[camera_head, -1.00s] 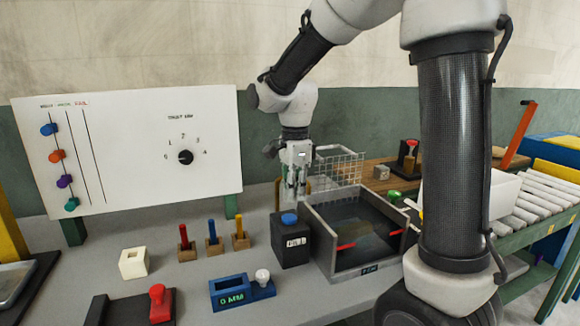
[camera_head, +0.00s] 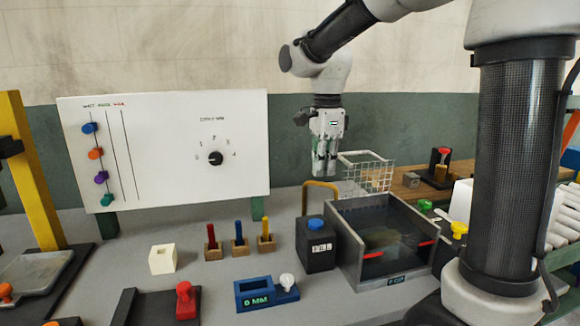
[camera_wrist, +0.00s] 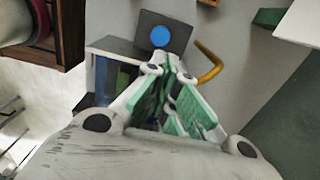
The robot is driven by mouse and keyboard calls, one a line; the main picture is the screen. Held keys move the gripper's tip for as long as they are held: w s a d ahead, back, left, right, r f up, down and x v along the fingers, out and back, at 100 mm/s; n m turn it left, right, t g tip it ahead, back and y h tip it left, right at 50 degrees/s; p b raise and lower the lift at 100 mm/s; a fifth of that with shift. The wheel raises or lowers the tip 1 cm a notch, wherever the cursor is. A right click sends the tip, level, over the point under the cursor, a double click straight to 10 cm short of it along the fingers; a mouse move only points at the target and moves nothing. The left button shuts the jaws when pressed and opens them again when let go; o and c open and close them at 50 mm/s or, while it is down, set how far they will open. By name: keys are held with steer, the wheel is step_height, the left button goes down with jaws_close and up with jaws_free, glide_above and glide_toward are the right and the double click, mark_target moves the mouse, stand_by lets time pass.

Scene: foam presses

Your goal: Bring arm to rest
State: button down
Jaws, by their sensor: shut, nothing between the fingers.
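My gripper (camera_head: 325,168) is shut and empty. In the head view it hangs fingers down in the air, above the bench behind the black box with the blue button (camera_head: 316,222) and left of the wire basket (camera_head: 366,172). In the wrist view its green-padded fingers (camera_wrist: 172,100) come together below the blue button (camera_wrist: 160,37). My arm reaches in from the upper right, its links bent above the bench. Nothing touches the fingers.
A white panel (camera_head: 165,150) with coloured sliders and a dial stands at left. A grey open tray (camera_head: 350,262) sits right of the black box, with a yellow bent handle (camera_head: 320,186) behind the box. Small blocks, pegs and a blue gauge (camera_head: 262,293) lie in front.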

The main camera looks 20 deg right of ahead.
steer(key=s+d+n+t, duration=0.1)
steer(key=s+d+n, duration=0.2)
steer(key=s+n, duration=0.3)
steer(key=s+d+f+n+t, duration=0.1)
steer(key=s+d+n+t, duration=0.1)
steer(key=s+d+n, duration=0.2)
steer(key=s+d+n+t, duration=0.1)
steer(key=s+d+n, duration=0.3)
steer(key=s+n, duration=0.4)
steer(key=s, duration=0.2)
steer(key=shift+s+f+t, duration=0.25)
steer(key=shift+s+t, duration=0.05)
steer(key=shift+s, duration=0.1)
